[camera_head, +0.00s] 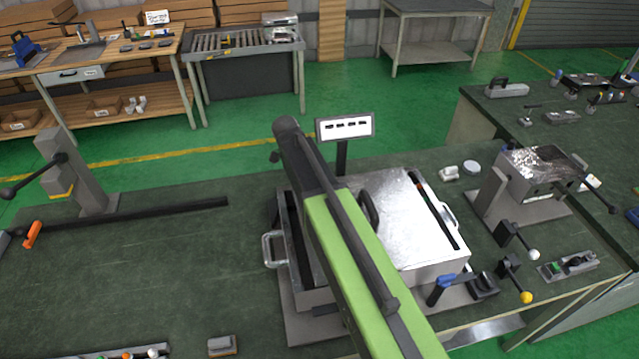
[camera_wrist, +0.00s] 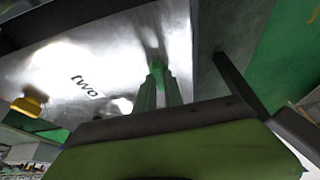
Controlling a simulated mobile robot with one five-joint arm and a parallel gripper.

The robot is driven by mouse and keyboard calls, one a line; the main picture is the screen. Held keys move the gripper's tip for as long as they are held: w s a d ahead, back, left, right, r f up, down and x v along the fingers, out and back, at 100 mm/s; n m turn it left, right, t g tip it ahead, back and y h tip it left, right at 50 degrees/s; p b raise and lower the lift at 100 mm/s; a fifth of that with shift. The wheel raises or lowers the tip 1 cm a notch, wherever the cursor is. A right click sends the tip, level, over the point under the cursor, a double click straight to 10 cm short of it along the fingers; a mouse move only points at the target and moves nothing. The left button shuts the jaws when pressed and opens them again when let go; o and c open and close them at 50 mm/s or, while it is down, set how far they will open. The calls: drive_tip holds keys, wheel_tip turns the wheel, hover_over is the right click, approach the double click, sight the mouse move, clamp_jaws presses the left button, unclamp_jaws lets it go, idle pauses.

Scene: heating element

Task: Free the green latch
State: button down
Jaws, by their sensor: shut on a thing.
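In the wrist view a shiny metal face with the word "two" (camera_wrist: 85,85) fills the upper left. A small bright green piece, which looks like the green latch (camera_wrist: 155,77), shows against this metal. My gripper (camera_wrist: 158,85) is at it, its two narrow fingers close together and shut on the green piece, which they partly hide. A yellow knob (camera_wrist: 30,101) sticks out from the metal at the left. In the head view my arm crosses in front of a large metal box (camera_head: 400,225) on the bench. My gripper and the green latch cannot be made out there.
Around the box are a side handle (camera_head: 270,250), a blue-topped lever (camera_head: 441,288) and a yellow-knobbed lever (camera_head: 525,297). A smaller metal box (camera_head: 540,170) stands to the right. A small sign (camera_head: 345,127) stands behind. The green bench top (camera_head: 150,270) is largely clear at left.

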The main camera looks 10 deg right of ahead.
drive_tip(key=c, duration=1.4)
unclamp_jaws()
drive_tip(key=shift+c, duration=0.2)
drive_tip(key=shift+r, duration=0.15)
drive_tip(key=p+v, duration=1.6)
drive_tip(key=v, duration=0.1)
drive_tip(key=shift+a, duration=0.15)
